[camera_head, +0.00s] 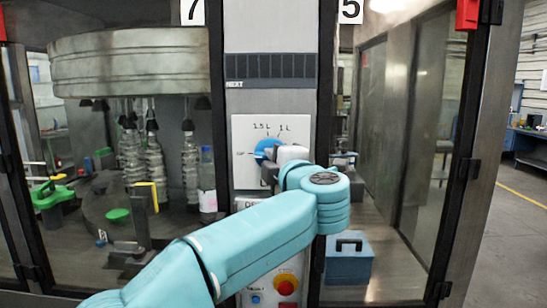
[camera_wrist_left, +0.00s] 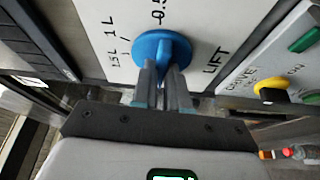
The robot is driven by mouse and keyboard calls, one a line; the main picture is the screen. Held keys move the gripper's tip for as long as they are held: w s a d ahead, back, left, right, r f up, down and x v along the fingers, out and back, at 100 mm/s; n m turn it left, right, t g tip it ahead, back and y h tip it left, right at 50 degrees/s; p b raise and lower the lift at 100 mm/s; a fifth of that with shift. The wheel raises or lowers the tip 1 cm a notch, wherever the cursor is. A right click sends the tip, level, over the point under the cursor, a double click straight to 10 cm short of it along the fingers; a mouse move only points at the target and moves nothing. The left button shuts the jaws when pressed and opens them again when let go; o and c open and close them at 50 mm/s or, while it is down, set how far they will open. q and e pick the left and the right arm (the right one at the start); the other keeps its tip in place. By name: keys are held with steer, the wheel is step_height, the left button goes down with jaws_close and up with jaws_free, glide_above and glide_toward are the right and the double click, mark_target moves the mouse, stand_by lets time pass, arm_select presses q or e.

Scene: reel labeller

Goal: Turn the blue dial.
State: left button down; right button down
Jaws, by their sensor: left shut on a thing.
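The blue dial (camera_head: 266,149) sits on a white panel (camera_head: 243,130) marked "1.5 L" and "1 L" in the head view. It also shows in the left wrist view (camera_wrist_left: 160,45), with "LIFT" printed beside it. My left gripper (camera_wrist_left: 162,84) is shut on the dial, its two fingers on the dial's grip. In the head view my left gripper (camera_head: 270,167) reaches the dial from the lower right, and the wrist hides part of it. My right gripper is in neither view.
Below the panel are a red button (camera_head: 286,285) and a small blue button (camera_head: 255,299). A yellow switch (camera_wrist_left: 272,88) and green buttons show in the left wrist view. A blue box (camera_head: 349,260) stands at right. Glass-walled machinery flanks the column.

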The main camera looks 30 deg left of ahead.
arm_select(q)
steer(key=shift+n, duration=0.5)
steer(key=c, duration=1.1)
jaws_free()
steer(key=shift+s, duration=0.1)
steer(key=shift+c, duration=0.2)
steer(key=b+v, duration=0.4)
steer(key=v, duration=1.2)
steer(key=shift+r, duration=0.25)
steer(key=shift+s+d, duration=0.1)
steer(key=shift+s, duration=0.05)
